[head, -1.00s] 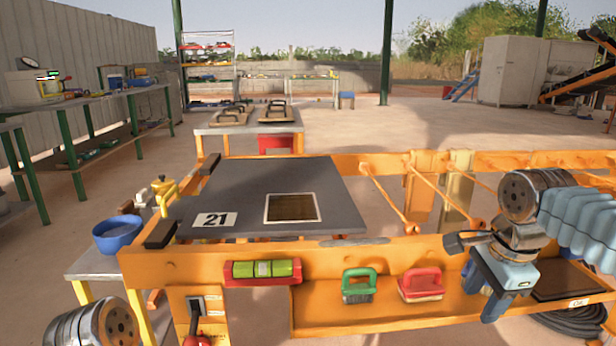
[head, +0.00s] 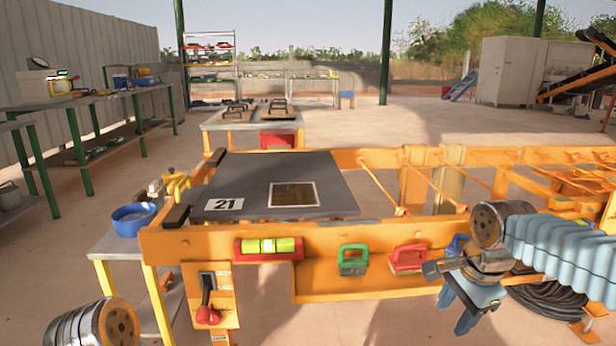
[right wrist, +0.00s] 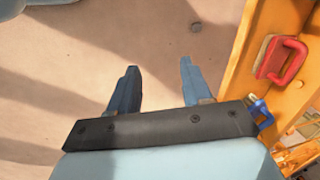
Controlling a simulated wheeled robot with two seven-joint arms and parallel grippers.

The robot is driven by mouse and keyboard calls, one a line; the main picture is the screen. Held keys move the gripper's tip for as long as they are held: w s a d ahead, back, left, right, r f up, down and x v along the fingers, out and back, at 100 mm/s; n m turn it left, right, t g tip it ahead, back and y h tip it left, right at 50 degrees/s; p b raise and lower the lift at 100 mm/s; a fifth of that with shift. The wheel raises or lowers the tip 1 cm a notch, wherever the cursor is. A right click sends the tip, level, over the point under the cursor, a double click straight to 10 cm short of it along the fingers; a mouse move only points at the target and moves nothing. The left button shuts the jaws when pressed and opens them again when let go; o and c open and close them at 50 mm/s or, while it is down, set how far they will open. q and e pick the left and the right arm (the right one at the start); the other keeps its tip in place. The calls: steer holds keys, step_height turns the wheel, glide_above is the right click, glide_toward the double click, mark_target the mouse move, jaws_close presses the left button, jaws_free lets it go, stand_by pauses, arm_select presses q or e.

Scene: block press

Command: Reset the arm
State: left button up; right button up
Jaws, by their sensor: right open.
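My right gripper (head: 456,316) hangs at the right of the head view, in front of the orange press frame (head: 330,272), fingers pointing down. In the right wrist view its two blue fingers (right wrist: 160,68) are apart with nothing between them, over bare ground. The orange frame and a red-handled tool (right wrist: 283,60) are to their right, apart from the fingers. My left gripper is out of view; only a round joint of my left arm shows at the lower left.
The press table (head: 245,172) carries a dark plate marked 21. A green-handled tool (head: 353,260) and a red-handled tool (head: 408,258) are on the frame front, near my right gripper. A blue bowl (head: 133,218) stands at left. Coiled black hose (head: 548,300) lies right.

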steer(key=a+f+n+g+y, duration=0.1)
steer(key=a+f+n, duration=0.3)
steer(key=f, duration=0.8)
steer(key=a+f+n+y, duration=0.1)
steer(key=a+f+n, duration=0.3)
steer(key=f, duration=0.8)
steer(key=s+a+f+n, duration=0.2)
steer(key=s+a+f, duration=0.1)
steer(key=s+f, duration=0.4)
steer(key=s+a+f+n+y, duration=0.1)
steer(key=s+a+f+n, duration=0.2)
steer(key=s+f, duration=0.5)
steer(key=x, duration=0.3)
steer(key=shift+s+f+p, duration=0.25)
steer(key=shift+s+p, duration=0.1)
steer(key=shift+c, duration=0.3)
